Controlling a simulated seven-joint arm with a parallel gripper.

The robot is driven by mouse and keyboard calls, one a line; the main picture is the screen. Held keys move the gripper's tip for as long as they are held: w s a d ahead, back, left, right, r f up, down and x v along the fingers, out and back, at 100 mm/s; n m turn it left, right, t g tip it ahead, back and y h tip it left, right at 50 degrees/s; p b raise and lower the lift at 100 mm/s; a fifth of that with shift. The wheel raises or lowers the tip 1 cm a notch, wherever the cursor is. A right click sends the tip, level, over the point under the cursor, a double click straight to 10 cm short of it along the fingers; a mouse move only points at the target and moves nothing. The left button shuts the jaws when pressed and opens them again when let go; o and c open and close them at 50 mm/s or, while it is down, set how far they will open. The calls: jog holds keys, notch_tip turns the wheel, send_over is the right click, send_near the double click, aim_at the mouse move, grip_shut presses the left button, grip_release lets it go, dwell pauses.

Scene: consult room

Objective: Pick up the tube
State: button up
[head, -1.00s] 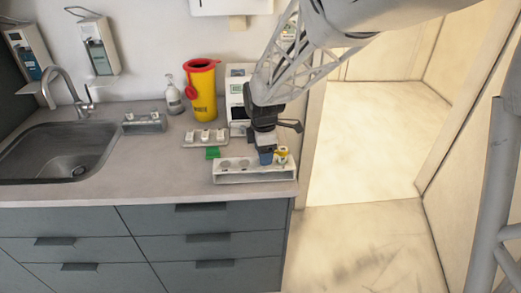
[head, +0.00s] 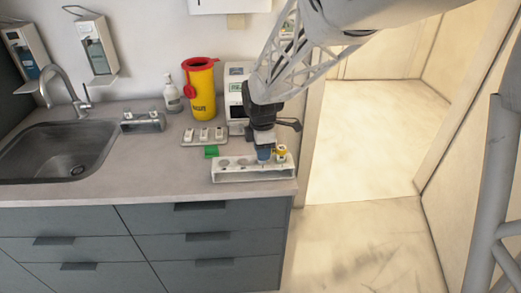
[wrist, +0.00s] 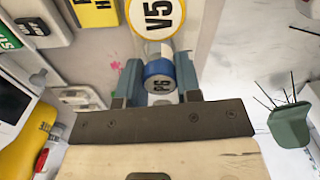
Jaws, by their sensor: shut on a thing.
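A blue-capped tube (wrist: 158,70), its cap marked with dark characters, stands between the two fingers of my gripper (wrist: 158,88) in the wrist view. My gripper is shut on it. In the head view my gripper (head: 264,154) is over the right part of a white rack (head: 254,175) near the counter's front edge. The tube's lower part is hidden, so I cannot tell whether it is clear of its hole. A yellow-capped tube (head: 281,153) stands in the rack just to the right; its cap, marked V5, shows in the wrist view (wrist: 155,14).
A small green block (head: 211,151) and a tray of white pieces (head: 204,137) lie behind the rack. A yellow bin (head: 202,92) and a white device (head: 236,88) stand further back. A sink (head: 58,148) is at the left. The counter left of the rack is clear.

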jog(key=shift+r, duration=5)
jog(key=shift+w, duration=0.1)
jog(key=w+a+r, duration=0.2)
jog(key=w+r, duration=0.2)
jog(key=w, duration=0.7)
jog(key=w+a+r, duration=0.2)
jog(key=w+r, duration=0.2)
jog(key=w, duration=0.8)
jog(key=w+a+r, duration=0.3)
jog(key=w, duration=0.9)
jog(key=shift+r, duration=0.4)
jog(key=shift+f, duration=0.25)
jog(key=shift+f, duration=1)
jog(key=shift+f, duration=1.3)
